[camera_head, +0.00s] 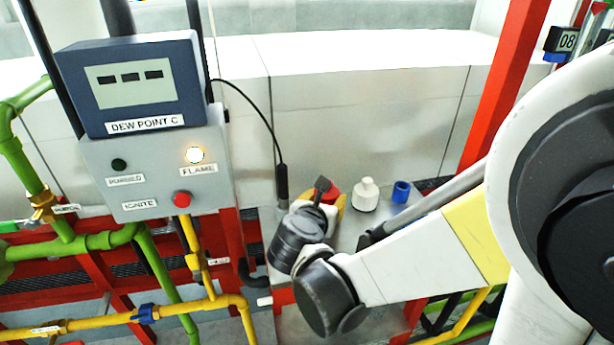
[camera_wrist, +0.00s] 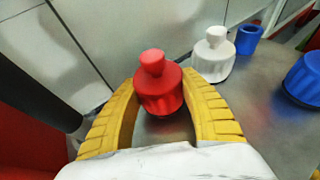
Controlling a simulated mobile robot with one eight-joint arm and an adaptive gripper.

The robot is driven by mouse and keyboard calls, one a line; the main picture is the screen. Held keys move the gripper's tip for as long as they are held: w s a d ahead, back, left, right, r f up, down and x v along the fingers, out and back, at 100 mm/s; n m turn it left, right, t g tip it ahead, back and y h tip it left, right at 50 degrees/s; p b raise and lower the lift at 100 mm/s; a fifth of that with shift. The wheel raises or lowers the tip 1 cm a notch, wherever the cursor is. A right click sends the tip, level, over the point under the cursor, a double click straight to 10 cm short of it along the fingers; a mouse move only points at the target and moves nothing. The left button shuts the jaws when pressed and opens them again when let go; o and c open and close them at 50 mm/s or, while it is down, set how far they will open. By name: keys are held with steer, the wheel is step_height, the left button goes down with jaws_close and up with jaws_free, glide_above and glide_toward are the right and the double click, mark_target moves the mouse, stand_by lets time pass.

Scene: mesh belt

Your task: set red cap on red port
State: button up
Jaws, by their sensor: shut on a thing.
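My gripper (camera_wrist: 161,80) has its two curved yellow fingers on either side of the red cap (camera_wrist: 158,95), shut on it. The cap is ribbed with a round knob on top and looks upright. Its lower edge is dark, and I cannot tell whether it touches the surface below. In the head view the red cap (camera_head: 331,194) shows only in part, behind my dark wrist and yellow fingers. I cannot make out a red port in either view.
A white knobbed cap (camera_head: 366,194) and a small hollow blue cylinder (camera_head: 401,191) stand on the grey bench (camera_wrist: 232,115). A larger blue piece (camera_wrist: 303,80) is at the right in the wrist view. A black probe (camera_head: 282,184) hangs by a cable from the grey panel (camera_head: 160,165).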

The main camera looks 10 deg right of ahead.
steer(key=shift+f+b, duration=0.7)
steer(key=o, duration=0.8)
steer(key=shift+o, duration=0.2)
steer(key=shift+p+v, duration=2.1)
steer(key=shift+v, duration=3.4)
steer(key=shift+r, duration=0.1)
